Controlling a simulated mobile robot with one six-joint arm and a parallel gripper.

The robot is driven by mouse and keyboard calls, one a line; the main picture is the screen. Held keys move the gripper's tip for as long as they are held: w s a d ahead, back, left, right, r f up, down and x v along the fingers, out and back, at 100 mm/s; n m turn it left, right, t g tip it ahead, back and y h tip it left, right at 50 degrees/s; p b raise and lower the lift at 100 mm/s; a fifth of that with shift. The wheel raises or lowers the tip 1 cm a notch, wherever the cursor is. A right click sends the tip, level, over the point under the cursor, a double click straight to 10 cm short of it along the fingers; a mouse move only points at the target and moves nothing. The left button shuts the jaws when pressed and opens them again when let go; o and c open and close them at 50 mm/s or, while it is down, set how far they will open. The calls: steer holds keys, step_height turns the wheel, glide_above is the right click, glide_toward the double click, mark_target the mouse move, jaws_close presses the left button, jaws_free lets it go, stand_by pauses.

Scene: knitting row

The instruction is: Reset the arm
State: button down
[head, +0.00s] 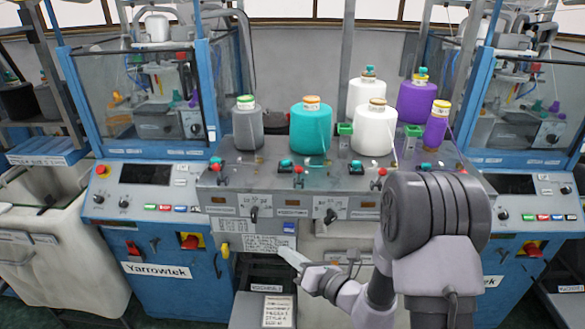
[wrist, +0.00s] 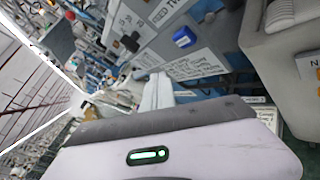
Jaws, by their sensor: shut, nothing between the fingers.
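My arm rises at the right of the head view and bends down in front of the middle bench. My gripper (head: 290,256) is at its end, low in front of the bench's labelled panel. In the wrist view the two pale fingers (wrist: 158,90) lie together, shut, with nothing held. I cannot tell whether the fingertips touch the panel. The gripper's body fills the bottom of the wrist view.
Yarn cones stand on the middle bench (head: 222,180), among them a teal cone (head: 311,130) and a white cone (head: 374,133). Blue knitting machines stand at left (head: 150,225) and right (head: 515,225). A pale bin (head: 60,245) is at far left.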

steer(key=s+a+r+n+g+y+b, duration=0.1)
steer(key=s+a+r+n+g+b, duration=0.15)
steer(key=s+r+n+g, duration=0.4)
steer(key=s+a+r+n+g+y+b, duration=0.1)
steer(key=s+a+r+n+g, duration=0.2)
steer(key=s+n, duration=0.6)
steer(key=s+d+n+t+h+b, duration=0.3)
steer(key=s+d+n+h, duration=0.8)
steer(key=d+n, duration=0.3)
steer(key=s+d, duration=0.1)
steer(key=d, duration=0.2)
steer(key=shift+s+d+f, duration=0.15)
steer(key=shift+d, duration=0.05)
steer(key=shift+n+t, duration=0.25)
